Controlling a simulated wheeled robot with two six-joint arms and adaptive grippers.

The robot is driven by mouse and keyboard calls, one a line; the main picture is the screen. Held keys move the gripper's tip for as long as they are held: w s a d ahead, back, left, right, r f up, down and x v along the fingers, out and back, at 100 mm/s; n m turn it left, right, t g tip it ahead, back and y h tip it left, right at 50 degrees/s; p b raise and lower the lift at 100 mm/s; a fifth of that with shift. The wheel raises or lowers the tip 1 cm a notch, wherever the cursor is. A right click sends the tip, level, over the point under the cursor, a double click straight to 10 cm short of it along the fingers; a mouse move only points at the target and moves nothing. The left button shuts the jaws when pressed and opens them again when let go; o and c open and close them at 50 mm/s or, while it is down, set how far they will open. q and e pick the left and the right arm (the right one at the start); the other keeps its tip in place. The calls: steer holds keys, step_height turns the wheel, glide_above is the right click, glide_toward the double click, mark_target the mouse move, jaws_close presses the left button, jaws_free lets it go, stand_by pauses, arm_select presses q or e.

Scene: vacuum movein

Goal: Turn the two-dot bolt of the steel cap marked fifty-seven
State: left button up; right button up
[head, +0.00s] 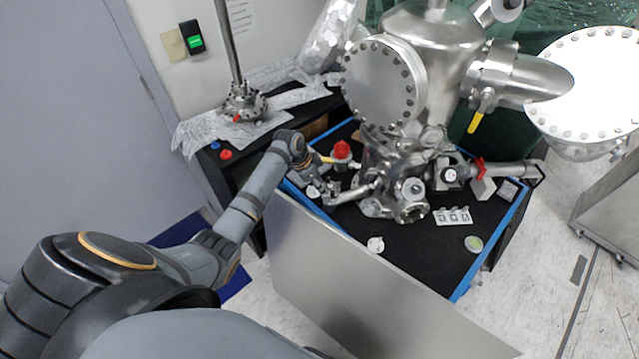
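A steel vacuum assembly (385,170) stands on the black top of a blue-edged cart. Small round steel flanges and caps sit on its lower part, one facing me (413,188) and one lower down (410,212). They are too small for me to read a fifty-seven or dots beside a bolt, so I cannot tell which cap is the marked one. My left gripper (345,194) reaches in over the cart's left side, close to the lower left of the assembly. Whether its fingers are open or touch anything is too small to tell. My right gripper is not in view.
A grey labelled block (452,216), a white round piece (375,244) and a greenish round piece (473,243) lie on the cart's black top (425,255). A large grey panel (345,285) stands along the near side. A red knob (341,150) is behind my gripper.

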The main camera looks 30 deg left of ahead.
arm_select(q)
jaws_close()
steer(key=m, duration=0.2)
steer(key=shift+w+a+m+g+h+b, duration=0.1)
steer(key=shift+m+g+h+b, duration=0.2)
steer(key=shift+g+b, duration=0.1)
steer(key=shift+m, duration=0.4)
jaws_free()
steer(key=v, duration=1.2)
